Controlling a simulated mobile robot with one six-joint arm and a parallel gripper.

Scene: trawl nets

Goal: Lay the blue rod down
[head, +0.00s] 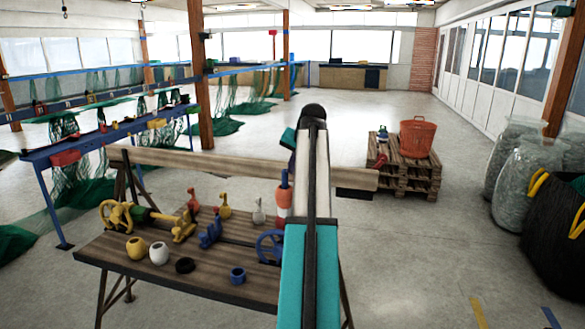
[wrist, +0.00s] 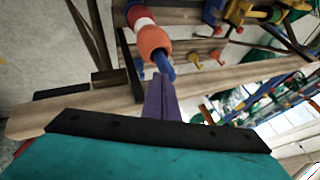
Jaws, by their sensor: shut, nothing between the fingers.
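The blue rod (head: 284,185) stands upright at the back of the workbench, passing through orange, white and red floats. In the wrist view its blue end (wrist: 165,66) shows just beyond my fingertips, with an orange float (wrist: 154,42) behind it. My gripper (wrist: 160,80) has its purple fingers shut, with nothing between them. The fingertips are very close to the rod's upper end; I cannot tell whether they touch it. In the head view my arm covers most of the gripper.
The workbench (head: 205,278) also carries yellow and white round floats, a blue ring (head: 238,275), a blue wheel (head: 269,246) and several coloured fittings. A wooden beam (head: 235,168) runs along its back. A pallet stack with an orange basket (head: 417,138) stands beyond on the right.

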